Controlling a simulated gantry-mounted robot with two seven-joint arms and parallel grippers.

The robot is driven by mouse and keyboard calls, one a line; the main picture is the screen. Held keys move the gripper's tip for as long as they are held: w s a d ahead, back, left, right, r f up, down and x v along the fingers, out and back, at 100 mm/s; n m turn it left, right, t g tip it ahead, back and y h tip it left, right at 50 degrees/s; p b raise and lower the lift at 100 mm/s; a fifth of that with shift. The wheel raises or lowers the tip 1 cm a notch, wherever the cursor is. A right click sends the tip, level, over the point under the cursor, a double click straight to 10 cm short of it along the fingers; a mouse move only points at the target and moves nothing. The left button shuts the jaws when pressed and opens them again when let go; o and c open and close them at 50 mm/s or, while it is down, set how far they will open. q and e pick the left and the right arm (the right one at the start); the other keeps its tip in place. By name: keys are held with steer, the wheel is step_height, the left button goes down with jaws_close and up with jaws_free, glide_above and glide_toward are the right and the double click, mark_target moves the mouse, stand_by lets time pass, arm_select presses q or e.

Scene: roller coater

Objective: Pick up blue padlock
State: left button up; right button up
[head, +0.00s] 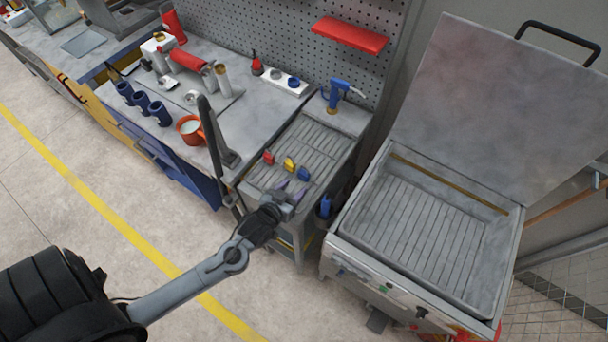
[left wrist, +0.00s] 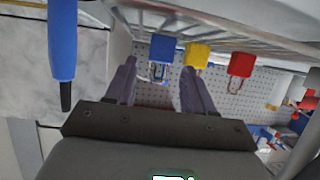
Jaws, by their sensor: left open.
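The blue padlock (head: 304,173) lies at the right end of a short row on the ribbed grey cart top, beside a yellow padlock (head: 289,164) and a red padlock (head: 268,157). My left gripper (head: 288,192) is open and empty at the cart's near edge, just short of the blue padlock. In the left wrist view, which looks upside down, the blue padlock (left wrist: 163,48) shows just beyond and between the spread fingertips (left wrist: 158,75). The yellow padlock (left wrist: 195,54) appears close by the right-hand finger, and the red padlock (left wrist: 241,64) is farther right. My right gripper is not seen.
A blue-handled tool (head: 338,95) is at the cart's back. A large open-lidded machine (head: 430,225) stands right.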

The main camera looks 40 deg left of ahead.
mark_target(303, 177)
arm_select(q)
steer(key=shift+x, duration=3.2)
steer(key=shift+a+r, duration=0.1)
steer(key=shift+a, duration=0.05)
steer(key=c, duration=0.8)
